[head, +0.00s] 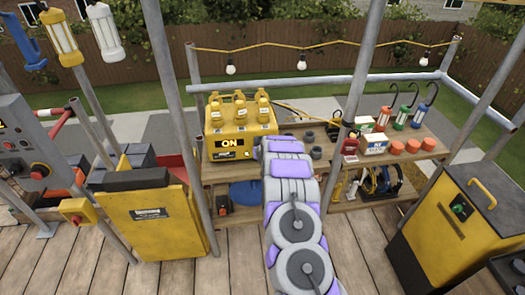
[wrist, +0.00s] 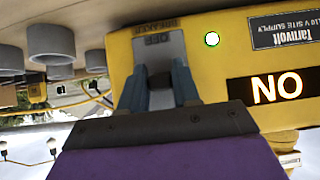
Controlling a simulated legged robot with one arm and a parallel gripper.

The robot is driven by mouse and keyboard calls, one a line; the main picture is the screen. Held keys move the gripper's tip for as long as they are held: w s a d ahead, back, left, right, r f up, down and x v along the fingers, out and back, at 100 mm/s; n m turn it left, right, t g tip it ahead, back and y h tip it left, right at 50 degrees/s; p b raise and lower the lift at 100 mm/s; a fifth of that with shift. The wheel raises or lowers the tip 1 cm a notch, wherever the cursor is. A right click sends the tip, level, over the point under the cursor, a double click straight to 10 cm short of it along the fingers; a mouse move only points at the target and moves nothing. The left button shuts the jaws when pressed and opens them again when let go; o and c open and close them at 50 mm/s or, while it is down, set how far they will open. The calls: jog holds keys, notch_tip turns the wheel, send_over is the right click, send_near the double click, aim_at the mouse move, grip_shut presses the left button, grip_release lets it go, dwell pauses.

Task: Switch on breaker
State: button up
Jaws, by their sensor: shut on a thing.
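The yellow site-supply box (head: 216,117) stands on the wooden bench, its front sign (head: 229,143) reading ON. In the upside-down wrist view, the box (wrist: 225,80) shows the same lit sign (wrist: 277,88) and a bright green lamp (wrist: 212,39). A grey breaker plate (wrist: 158,45) with OFF lettering is beside the lamp. My gripper (wrist: 157,85) is at this plate, its two fingers shut on the dark breaker lever (wrist: 160,78) between them. The lever's exact position is partly hidden by the fingers. In the head view my arm hides the breaker and my fingertips.
Grey cylinders (wrist: 50,40) stand close beside the box on the bench. Red, green and blue hook lamps (head: 415,112) and orange round things (head: 412,146) are farther right. Metal scaffold poles (head: 350,90) rise beside my arm. A yellow cabinet (head: 160,220) stands left.

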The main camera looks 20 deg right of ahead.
jog(key=shift+w+d+r+g+p, duration=0.1)
jog(key=shift+w+r+g+p, duration=0.15)
jog(key=shift+r+p, duration=0.35)
jog(key=shift+g+p, duration=0.35)
jog(key=shift+p, duration=0.25)
jog(key=shift+w+r+g+p, duration=0.1)
jog(key=shift+r+g+p, duration=0.15)
jog(key=shift+p, duration=0.55)
jog(key=shift+w+g+y+p, duration=0.1)
jog(key=shift+g+y+p, duration=0.4)
jog(key=shift+g+p, duration=0.4)
jog(key=shift+w+r+g+p, duration=0.15)
jog(key=shift+g+p, duration=0.1)
jog(key=shift+p, duration=0.1)
jog(key=shift+d, duration=0.1)
jog(key=o, duration=1)
jog(key=shift+f, duration=0.2)
jog(key=shift+s, duration=0.2)
